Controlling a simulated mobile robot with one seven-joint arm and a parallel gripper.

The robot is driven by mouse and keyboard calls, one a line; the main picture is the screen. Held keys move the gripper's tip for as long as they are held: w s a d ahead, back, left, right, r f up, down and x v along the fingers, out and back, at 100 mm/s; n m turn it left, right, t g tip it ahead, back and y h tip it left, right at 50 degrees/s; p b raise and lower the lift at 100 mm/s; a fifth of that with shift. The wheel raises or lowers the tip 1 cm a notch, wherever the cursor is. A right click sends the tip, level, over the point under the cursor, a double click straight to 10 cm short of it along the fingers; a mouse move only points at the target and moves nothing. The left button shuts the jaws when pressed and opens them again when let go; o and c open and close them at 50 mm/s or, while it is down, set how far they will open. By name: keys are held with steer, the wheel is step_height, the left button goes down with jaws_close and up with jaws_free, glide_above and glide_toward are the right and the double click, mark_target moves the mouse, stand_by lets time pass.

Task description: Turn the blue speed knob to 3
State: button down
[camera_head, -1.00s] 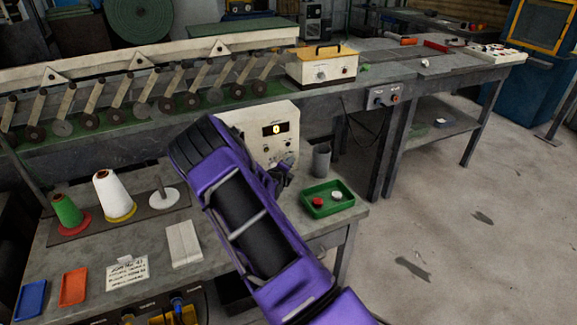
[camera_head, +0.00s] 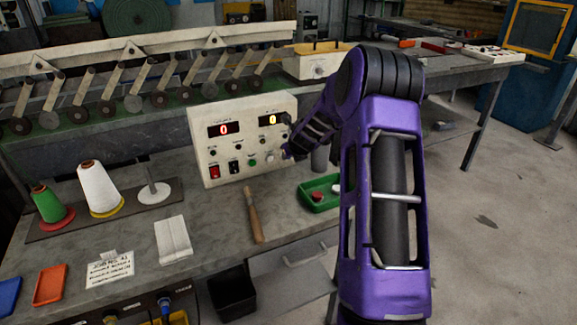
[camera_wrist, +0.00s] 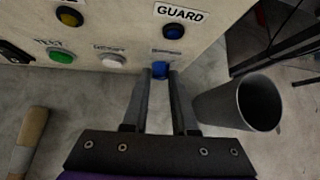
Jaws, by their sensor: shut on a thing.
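A cream control box (camera_head: 200,108) with knobs, buttons and two displays stands on the bench in the head view. Its left display (camera_head: 224,129) reads a red 0 and its right display (camera_head: 272,119) a yellow 0. In the wrist view, my gripper (camera_wrist: 161,75) has its fingers at the low right of the panel, shut on the blue knob (camera_wrist: 159,66). The label above that knob is too small to read. In the head view my gripper is at the panel's lower right, largely hidden by my arm. The knob's setting cannot be told.
A grey cup (camera_wrist: 252,105) stands close right of my gripper. A wooden-handled tool (camera_head: 254,214) lies before the box, with a green tray (camera_head: 318,205) right.

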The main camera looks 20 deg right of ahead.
steer(key=shift+d+m+y+b, duration=0.3)
steer(key=shift+m+y+b, duration=0.45)
steer(key=shift+y, duration=0.55)
steer(key=c, duration=0.7)
jaws_free()
steer(key=p+v, duration=0.1)
steer(key=v, duration=1.6)
steer(key=shift+d+r+p, duration=0.2)
steer(key=shift+d+p, duration=0.05)
steer(key=shift+p, duration=0.05)
